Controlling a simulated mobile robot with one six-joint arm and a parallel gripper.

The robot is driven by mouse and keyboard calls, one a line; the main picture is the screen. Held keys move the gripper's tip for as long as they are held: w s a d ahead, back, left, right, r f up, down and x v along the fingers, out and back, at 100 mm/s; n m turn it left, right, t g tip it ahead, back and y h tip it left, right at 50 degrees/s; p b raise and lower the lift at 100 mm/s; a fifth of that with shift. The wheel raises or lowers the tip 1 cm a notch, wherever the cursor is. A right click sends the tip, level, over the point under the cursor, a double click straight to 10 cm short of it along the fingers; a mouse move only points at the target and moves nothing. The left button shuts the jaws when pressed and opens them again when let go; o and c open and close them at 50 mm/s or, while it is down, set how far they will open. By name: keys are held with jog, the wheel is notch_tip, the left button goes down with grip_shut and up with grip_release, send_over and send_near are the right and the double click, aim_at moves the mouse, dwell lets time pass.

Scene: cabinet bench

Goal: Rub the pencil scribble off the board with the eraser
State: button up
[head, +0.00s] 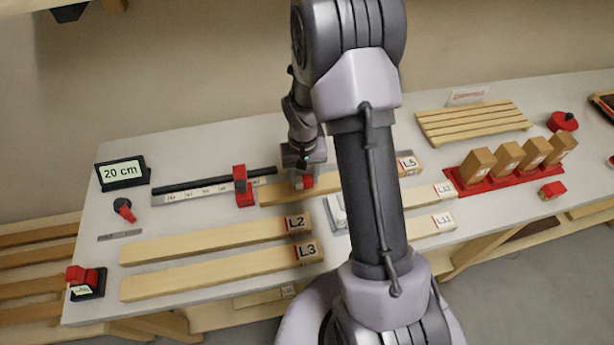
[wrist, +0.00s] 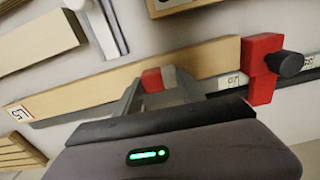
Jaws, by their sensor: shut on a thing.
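The eraser (head: 306,181) is a small block with a red part and a grey part, clearest in the wrist view (wrist: 152,80). My gripper (head: 302,172) is shut on it, with a finger on either side in the wrist view (wrist: 160,84). The eraser is at the long wooden board marked L5 (head: 277,194), which also crosses the wrist view (wrist: 85,97). I cannot tell whether it touches the wood. No pencil scribble can be made out; my gripper and arm cover part of the board.
A red stop block (head: 240,186) with a black knob stands at the board's left part, beside a ruler (head: 195,192). Boards L2 (head: 215,241) and L3 (head: 220,273) lie in front. Upright wooden blocks (head: 508,155) stand in a red holder at right.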

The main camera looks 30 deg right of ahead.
jog(key=shift+w+a+r, duration=0.1)
jog(key=shift+a+r, duration=0.1)
jog(key=shift+a, duration=0.1)
notch_tip(320, 180, up, 3)
jog(key=shift+d+r+p, duration=0.1)
jog(key=shift+d+p, duration=0.05)
jog(key=shift+p, duration=0.95)
jog(key=shift+r+p, duration=1.55)
jog(key=shift+r, duration=0.7)
